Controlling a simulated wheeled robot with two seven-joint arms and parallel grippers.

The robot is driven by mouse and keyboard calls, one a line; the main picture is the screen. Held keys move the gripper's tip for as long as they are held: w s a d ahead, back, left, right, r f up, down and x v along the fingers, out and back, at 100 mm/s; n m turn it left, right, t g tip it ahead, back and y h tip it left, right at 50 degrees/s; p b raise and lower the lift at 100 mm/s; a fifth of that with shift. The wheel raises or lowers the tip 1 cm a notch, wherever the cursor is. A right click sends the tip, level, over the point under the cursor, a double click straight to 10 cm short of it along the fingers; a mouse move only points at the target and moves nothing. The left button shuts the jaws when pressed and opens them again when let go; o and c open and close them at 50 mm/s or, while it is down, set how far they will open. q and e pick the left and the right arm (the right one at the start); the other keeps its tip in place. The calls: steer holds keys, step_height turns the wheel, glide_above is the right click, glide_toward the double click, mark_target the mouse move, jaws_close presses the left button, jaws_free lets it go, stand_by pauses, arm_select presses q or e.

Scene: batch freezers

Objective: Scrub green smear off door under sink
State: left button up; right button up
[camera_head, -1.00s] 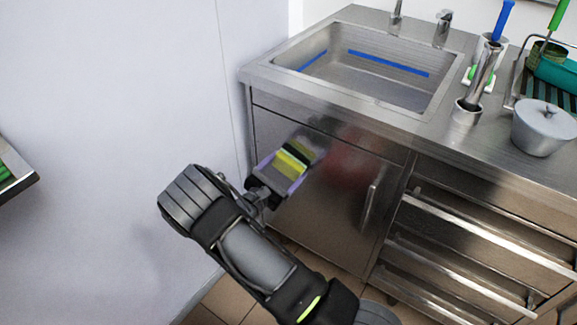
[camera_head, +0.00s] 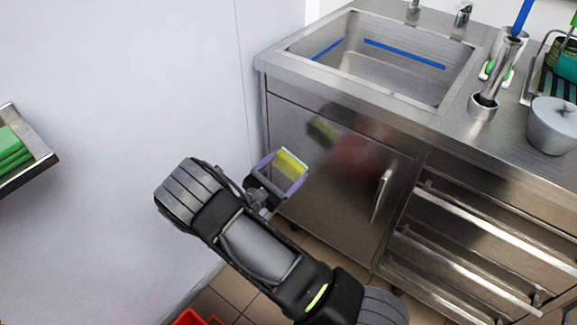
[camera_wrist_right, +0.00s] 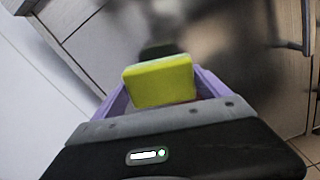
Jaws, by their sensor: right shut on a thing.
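My right gripper (camera_head: 281,176) is shut on a yellow sponge (camera_head: 291,165), in front of the steel door (camera_head: 340,205) under the sink. The sponge also shows in the right wrist view (camera_wrist_right: 160,82) between the purple fingers, its yellow side towards the camera. It appears apart from the door. A blurred dark green patch (camera_head: 322,129) shows on the door up and right of the sponge. It looks like the sponge's reflection; I cannot make out a separate green smear. My left gripper is not in view.
The door handle (camera_head: 381,194) is at the door's right. The sink (camera_head: 385,70) is above, with a lidded pot (camera_head: 553,126) on the counter. An open rack (camera_head: 465,235) is right of the door. A wall is left, with a tray (camera_head: 42,158) at the far left. Something red (camera_head: 190,318) is at the bottom.

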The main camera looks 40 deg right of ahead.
steer(key=shift+v, duration=1.1)
